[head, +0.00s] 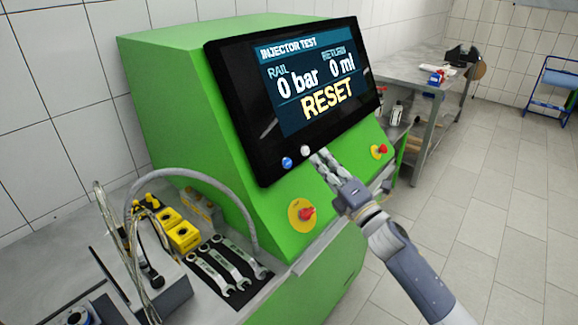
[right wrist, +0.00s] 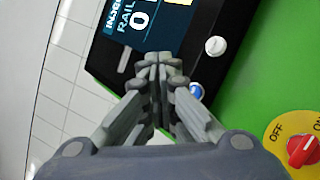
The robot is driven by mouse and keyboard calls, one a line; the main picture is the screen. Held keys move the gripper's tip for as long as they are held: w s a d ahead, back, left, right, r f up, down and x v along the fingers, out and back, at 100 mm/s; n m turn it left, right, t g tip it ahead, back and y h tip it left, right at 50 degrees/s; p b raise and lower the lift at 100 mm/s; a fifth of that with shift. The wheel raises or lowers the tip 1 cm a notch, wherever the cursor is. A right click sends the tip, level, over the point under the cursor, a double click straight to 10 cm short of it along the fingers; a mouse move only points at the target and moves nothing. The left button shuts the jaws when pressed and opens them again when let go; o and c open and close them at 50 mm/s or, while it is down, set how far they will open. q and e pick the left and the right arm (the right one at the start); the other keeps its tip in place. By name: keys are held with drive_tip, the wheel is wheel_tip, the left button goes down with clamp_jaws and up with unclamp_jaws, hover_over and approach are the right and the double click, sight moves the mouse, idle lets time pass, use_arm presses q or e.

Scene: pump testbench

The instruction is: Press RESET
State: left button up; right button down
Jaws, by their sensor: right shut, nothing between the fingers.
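The black-framed screen (head: 235,110) on the green test bench shows "INJECTOR TEST", "0 bar", "0 ml" and large yellow "RESET" text (head: 328,98). A blue button (head: 287,162) and a white button (head: 305,150) sit on its lower frame. My right gripper (head: 318,155) is shut and empty, its tips just right of the white button. In the right wrist view, the gripper (right wrist: 157,70) points at the screen, with the white button (right wrist: 215,46) to its right and the blue button (right wrist: 196,90) partly behind a finger. I cannot tell whether the tips touch anything. My left gripper is out of view.
Red rotary switches on yellow plates, one lower (head: 307,213) and one at right (head: 382,150), are on the green front. Wrenches (head: 222,268), yellow parts (head: 184,236) and a grey hose (head: 215,179) are at lower left. A metal table (head: 400,70) stands behind.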

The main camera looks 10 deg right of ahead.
sight(287, 163)
drive_tip(key=w+a+f+b, duration=0.2)
drive_tip(key=w+a+b, duration=0.1)
drive_tip(key=w, duration=0.1)
drive_tip(key=shift+w+a+f, duration=0.2)
drive_tip(key=shift+w+f, duration=0.05)
drive_tip(key=shift+f, duration=0.15)
drive_tip(key=shift+a+f, duration=0.1)
idle(1.2)
drive_tip(key=shift+w+a+b, duration=0.15)
drive_tip(key=shift+w+b, duration=0.1)
drive_tip(key=shift+b, duration=0.05)
drive_tip(key=shift+w+a+f+b, duration=0.25)
drive_tip(key=shift+w+f+b, duration=0.05)
drive_tip(key=shift+w+b, duration=0.1)
idle(0.7)
drive_tip(key=shift+s+r, duration=0.1)
drive_tip(key=shift+s, duration=0.05)
drive_tip(key=shift+s+d+r+p, duration=0.35)
drive_tip(key=shift+s+d+p, duration=0.1)
drive_tip(key=shift+s+p, duration=0.15)
idle(0.3)
